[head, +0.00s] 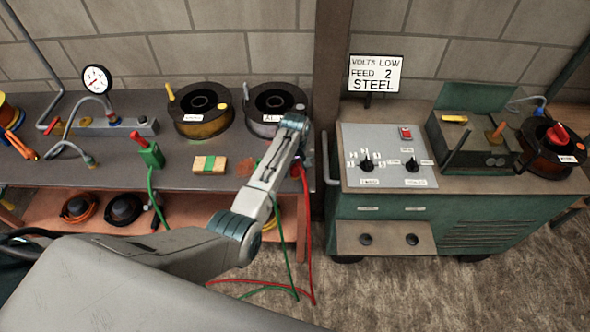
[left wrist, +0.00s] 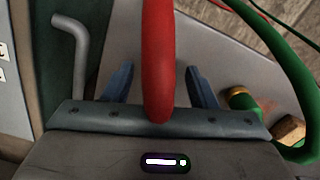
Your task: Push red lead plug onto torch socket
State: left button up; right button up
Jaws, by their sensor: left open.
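My left gripper (head: 299,163) is over the right end of the bench, pointing down, mostly hidden behind its own wrist in the head view. In the left wrist view the left gripper (left wrist: 161,88) is open. A thick red lead (left wrist: 160,50) runs up between its two blue fingers, with a gap on each side. The red lead (head: 308,235) hangs from the bench edge to the floor in the head view. The plug at its end is hidden. A brass-ended green fitting (left wrist: 242,101) on a green cable lies right of the fingers. I cannot identify the torch socket.
The green machine (head: 440,215) stands right of the bench (head: 110,165), with a bent grey handle (left wrist: 77,45) near the gripper. Wire spools (head: 200,122), a green clamp (head: 150,155) and a gauge (head: 97,79) stand on the bench. Loose cables lie on the floor.

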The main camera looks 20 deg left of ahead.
pick_arm(q)
jog(key=shift+c, duration=0.4)
jog(key=c, duration=0.9)
jog(key=shift+r, duration=0.15)
